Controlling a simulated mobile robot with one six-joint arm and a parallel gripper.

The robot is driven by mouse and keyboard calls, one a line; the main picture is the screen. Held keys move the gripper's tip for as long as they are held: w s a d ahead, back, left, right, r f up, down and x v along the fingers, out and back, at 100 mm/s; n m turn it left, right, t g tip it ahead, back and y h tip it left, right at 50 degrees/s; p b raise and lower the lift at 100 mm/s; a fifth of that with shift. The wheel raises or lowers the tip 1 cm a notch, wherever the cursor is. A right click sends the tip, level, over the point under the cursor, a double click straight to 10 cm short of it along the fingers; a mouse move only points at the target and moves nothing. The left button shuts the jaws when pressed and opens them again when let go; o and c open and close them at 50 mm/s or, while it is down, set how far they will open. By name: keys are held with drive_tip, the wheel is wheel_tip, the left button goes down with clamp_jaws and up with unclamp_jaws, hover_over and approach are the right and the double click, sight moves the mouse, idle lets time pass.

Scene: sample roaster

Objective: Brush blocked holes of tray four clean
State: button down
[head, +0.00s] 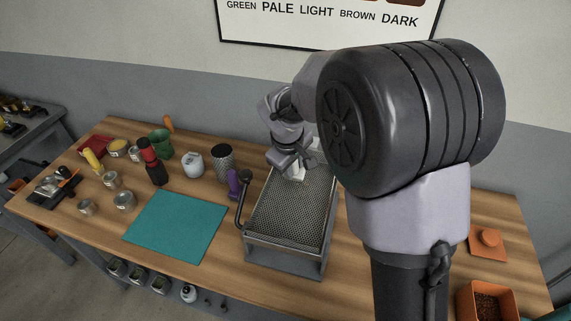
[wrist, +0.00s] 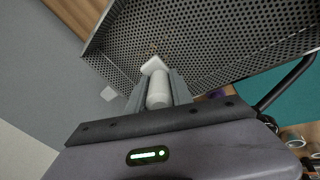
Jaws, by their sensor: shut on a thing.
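The perforated metal tray (head: 290,213) sits in a raised frame on the wooden bench; its holed surface fills the upper part of the wrist view (wrist: 215,35). My gripper (wrist: 157,90) is shut on a pale cylindrical handle, which looks like a brush (wrist: 158,92). The brush's white end (wrist: 153,65) is over the tray, at or very near its surface; I cannot tell whether it touches. A small brownish patch shows on the holes just beyond the white end. In the head view my gripper (head: 293,173) is at the tray's far end, partly hidden by my arm.
A black-handled lever (head: 241,205) and a purple object (head: 233,183) stand left of the tray. A teal mat (head: 176,226) lies further left, with tins and jars behind it. An orange box of beans (head: 488,302) is at the right.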

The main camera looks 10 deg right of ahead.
drive_tip(key=shift+s+d, duration=0.35)
drive_tip(key=shift+d, duration=0.4)
drive_tip(key=shift+s+d, duration=0.35)
drive_tip(key=shift+d, duration=0.45)
drive_tip(key=shift+s+d, duration=0.35)
drive_tip(key=shift+d, duration=0.4)
drive_tip(key=shift+s+a, duration=0.4)
drive_tip(key=shift+s, duration=0.2)
drive_tip(key=a, duration=0.1)
drive_tip(key=w+a, duration=0.1)
drive_tip(key=a, duration=0.1)
drive_tip(key=shift+w, duration=0.15)
drive_tip(key=shift+w+a, duration=0.25)
drive_tip(key=shift+a, duration=0.4)
drive_tip(key=shift+w+a, duration=0.3)
drive_tip(key=shift+a, duration=0.3)
drive_tip(key=shift+w+a, duration=0.25)
drive_tip(key=shift+a, duration=0.4)
drive_tip(key=shift+s+a+f+b, duration=0.15)
drive_tip(key=shift+s+a+b, duration=0.15)
drive_tip(key=shift+s, duration=0.4)
drive_tip(key=shift+s+d, duration=0.15)
drive_tip(key=shift+s+d+r, duration=0.1)
drive_tip(key=shift+s+d, duration=0.35)
drive_tip(key=shift+d, duration=0.7)
drive_tip(key=shift+s+d+r, duration=0.1)
drive_tip(key=shift+s+d, duration=0.3)
drive_tip(key=shift+d, duration=0.7)
drive_tip(key=shift+s+d, duration=0.45)
drive_tip(key=shift+d, duration=0.7)
